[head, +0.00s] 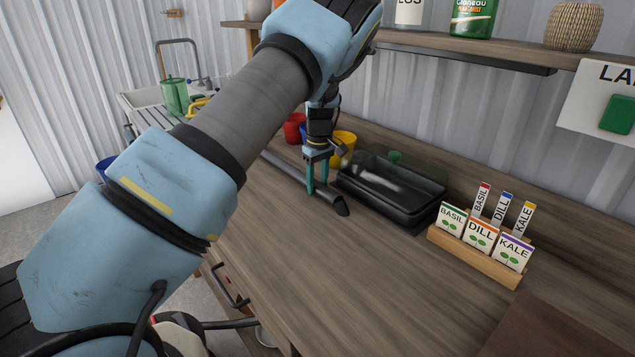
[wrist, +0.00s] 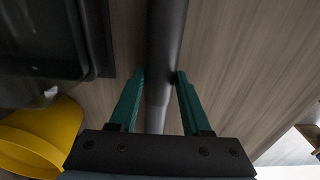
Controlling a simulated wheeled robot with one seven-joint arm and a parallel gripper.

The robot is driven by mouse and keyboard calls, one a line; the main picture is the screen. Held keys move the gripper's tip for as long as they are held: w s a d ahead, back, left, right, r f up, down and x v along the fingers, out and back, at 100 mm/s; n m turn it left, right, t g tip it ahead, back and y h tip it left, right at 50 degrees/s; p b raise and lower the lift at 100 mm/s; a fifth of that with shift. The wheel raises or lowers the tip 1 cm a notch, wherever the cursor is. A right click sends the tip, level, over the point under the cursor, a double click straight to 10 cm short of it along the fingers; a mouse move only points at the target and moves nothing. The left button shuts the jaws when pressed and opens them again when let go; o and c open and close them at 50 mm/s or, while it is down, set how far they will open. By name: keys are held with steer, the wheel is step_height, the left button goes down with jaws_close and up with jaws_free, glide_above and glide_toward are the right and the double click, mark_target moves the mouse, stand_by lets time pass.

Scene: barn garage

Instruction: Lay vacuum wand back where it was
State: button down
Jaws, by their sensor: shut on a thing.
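The vacuum wand (head: 329,201) is a dark grey tube with a slanted open end, lying along the wooden workbench in the head view. My gripper (head: 317,188) points down at it, with its green fingers on either side of the tube. In the wrist view the wand (wrist: 166,45) runs between the two fingers of my gripper (wrist: 155,78), which are shut on it. The wand is at or very near the bench top; I cannot tell whether it touches. Part of the wand is hidden behind my arm in the head view.
A black tray (head: 390,195) stands just right of the wand, with a yellow pot (head: 345,141) and a red pot (head: 294,127) behind. A wooden rack (head: 475,255) of seed packets stands further right. The front bench top (head: 330,270) is clear. A shelf (head: 470,50) hangs above.

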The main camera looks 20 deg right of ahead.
steer(key=shift+c, duration=1.4)
jaws_free()
step_height(320, 180, up, 10)
steer(key=b, duration=0.3)
steer(key=s+a, duration=0.3)
steer(key=a, duration=1.1)
steer(key=s+a+m, duration=0.1)
steer(key=s+a, duration=0.3)
steer(key=a, duration=1.1)
steer(key=shift+a+r+m+h, duration=0.2)
steer(key=shift+r+m+h, duration=0.1)
steer(key=shift+r+h, duration=0.1)
steer(key=s+a+f+m+t, duration=0.1)
steer(key=s+a+m, duration=0.1)
steer(key=s+a, duration=0.6)
steer(key=s, duration=0.3)
steer(key=shift+s+a+m, duration=0.2)
steer(key=shift+m, duration=0.2)
